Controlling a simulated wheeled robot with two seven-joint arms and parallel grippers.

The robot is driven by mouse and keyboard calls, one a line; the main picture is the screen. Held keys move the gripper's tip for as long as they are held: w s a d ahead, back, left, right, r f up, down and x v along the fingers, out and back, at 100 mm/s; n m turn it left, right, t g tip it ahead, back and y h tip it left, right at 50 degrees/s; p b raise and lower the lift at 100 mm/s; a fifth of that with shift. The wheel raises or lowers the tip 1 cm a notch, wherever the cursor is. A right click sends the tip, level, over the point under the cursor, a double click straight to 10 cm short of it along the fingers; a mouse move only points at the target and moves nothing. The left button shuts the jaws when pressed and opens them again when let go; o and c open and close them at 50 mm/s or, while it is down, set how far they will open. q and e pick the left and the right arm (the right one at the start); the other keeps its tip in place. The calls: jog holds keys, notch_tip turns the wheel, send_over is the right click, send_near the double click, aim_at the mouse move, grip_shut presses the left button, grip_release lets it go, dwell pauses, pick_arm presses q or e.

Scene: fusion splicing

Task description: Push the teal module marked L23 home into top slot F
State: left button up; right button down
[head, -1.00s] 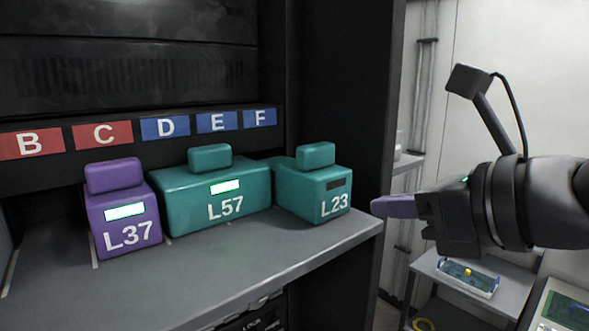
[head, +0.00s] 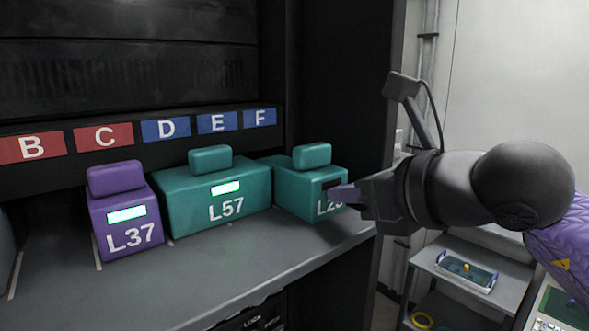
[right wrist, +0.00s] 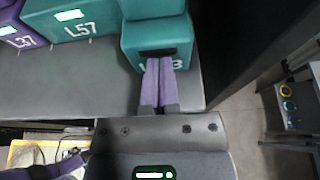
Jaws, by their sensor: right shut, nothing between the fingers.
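The teal module L23 (head: 296,190) stands on the grey shelf below label F (head: 260,118). Its front sticks out toward the shelf's front edge and its small window is dark. My right gripper (head: 342,194) is shut and empty, its purple fingertips at the module's front face and covering part of its marking. In the right wrist view the closed fingers (right wrist: 158,68) reach the front face of L23 (right wrist: 165,38); they look in contact or nearly so. My left gripper is not in the head view.
Teal module L57 (head: 215,190) stands just left of L23, and purple module L37 (head: 124,205) farther left, both with lit windows. A dark cabinet wall (head: 345,90) is on the right. The front of the grey shelf (head: 190,270) is clear.

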aim_at(309, 177)
jog(key=shift+w+a+p, duration=0.3)
jog(key=shift+w+a, duration=0.75)
jog(key=shift+w, duration=0.25)
jog(key=shift+w+a+p, duration=0.3)
jog(key=shift+w+a, duration=0.7)
jog(key=shift+w, duration=0.3)
jog(key=s+d+b, duration=0.1)
jog(key=s, duration=0.1)
jog(key=s+d+b, duration=0.3)
jog(key=s+b, duration=0.1)
jog(key=shift+d+f, duration=0.1)
jog(key=shift+d, duration=0.3)
jog(key=shift+s+d, duration=0.1)
jog(key=shift+s, duration=0.1)
